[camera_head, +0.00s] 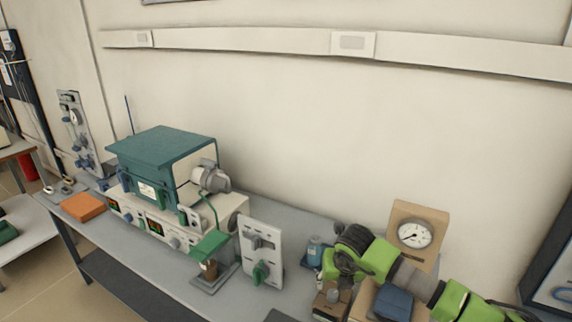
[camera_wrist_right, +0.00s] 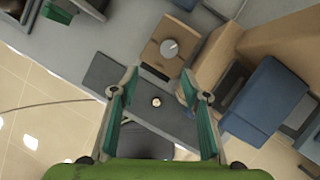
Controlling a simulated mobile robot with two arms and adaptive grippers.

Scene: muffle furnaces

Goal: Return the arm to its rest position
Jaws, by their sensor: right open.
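My right arm (camera_head: 408,274) comes in from the lower right of the head view, green and grey with a dark end. It reaches over the right part of the bench (camera_head: 208,294), and its fingers are not clear there. In the right wrist view my right gripper (camera_wrist_right: 168,88) is open, its two teal-padded fingers spread with nothing between them. Beyond the fingers lie a dark flat plate and a small round pale knob (camera_wrist_right: 156,101). My left gripper is not in view.
A wooden box with a grey knob (camera_head: 333,296), a blue block (camera_head: 393,302) and a dial gauge (camera_head: 414,234) stand close around my right arm. A white panel (camera_head: 261,250), a green-topped stand (camera_head: 210,245) and a teal furnace (camera_head: 160,150) stand farther left. The wall is behind.

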